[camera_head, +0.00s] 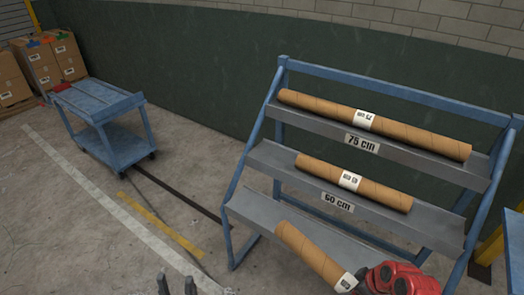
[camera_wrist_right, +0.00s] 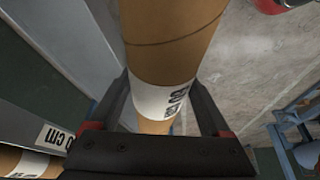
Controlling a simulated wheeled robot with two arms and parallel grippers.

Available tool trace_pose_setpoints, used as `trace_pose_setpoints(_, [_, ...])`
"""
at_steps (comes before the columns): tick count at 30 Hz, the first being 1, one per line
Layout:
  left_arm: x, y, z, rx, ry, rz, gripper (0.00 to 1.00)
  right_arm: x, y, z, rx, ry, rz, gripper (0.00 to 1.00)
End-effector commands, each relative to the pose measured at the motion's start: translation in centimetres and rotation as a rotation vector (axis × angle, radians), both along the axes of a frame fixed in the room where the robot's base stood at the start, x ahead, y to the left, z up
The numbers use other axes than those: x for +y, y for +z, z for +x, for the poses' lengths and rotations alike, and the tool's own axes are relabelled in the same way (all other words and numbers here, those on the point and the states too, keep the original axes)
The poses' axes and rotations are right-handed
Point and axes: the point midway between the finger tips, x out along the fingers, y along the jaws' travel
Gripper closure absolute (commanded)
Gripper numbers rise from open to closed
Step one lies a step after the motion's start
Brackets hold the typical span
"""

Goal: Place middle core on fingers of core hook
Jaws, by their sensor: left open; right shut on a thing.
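My right gripper (camera_wrist_right: 160,106) is shut on a brown cardboard core (camera_wrist_right: 172,45) with a white label band. The same core shows in the head view (camera_head: 308,252), tilted, in front of the lower part of the rack. Whether it touches the rack, I cannot tell. Another labelled core (camera_head: 385,192) lies on the 60 cm shelf, and a longer one (camera_head: 425,139) on the 75 cm shelf. My left gripper (camera_head: 177,286) is open and empty at the bottom edge, with only its dark fingertips showing. I cannot make out the core hook.
The blue rack (camera_head: 246,190) has sloped grey shelves. A blue cart (camera_head: 122,145) stands at the left, by cardboard boxes (camera_head: 45,62). Open concrete floor (camera_head: 60,235) lies in front of it. Part of a blue frame (camera_wrist_right: 302,118) shows right in the wrist view.

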Motion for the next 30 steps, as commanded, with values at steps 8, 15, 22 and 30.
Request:
trace_pose_setpoints(8, [0.0,0.0,0.0,0.0,0.0,0.0,0.5,2.1,4.4,2.8,-0.013,-0.237,-0.008,1.0])
trace_pose_setpoints(15, [0.0,0.0,0.0,0.0,0.0,0.0,0.5,6.1,8.3,4.3,-0.012,-0.503,-0.008,1.0])
trace_pose_setpoints(22, [0.0,0.0,0.0,0.0,0.0,0.0,0.5,8.9,10.1,4.6,-0.01,-0.67,-0.003,1.0])
trace_pose_setpoints(30, [0.0,0.0,0.0,0.0,0.0,0.0,0.5,9.6,10.4,4.4,-0.002,-0.722,0.001,1.0])
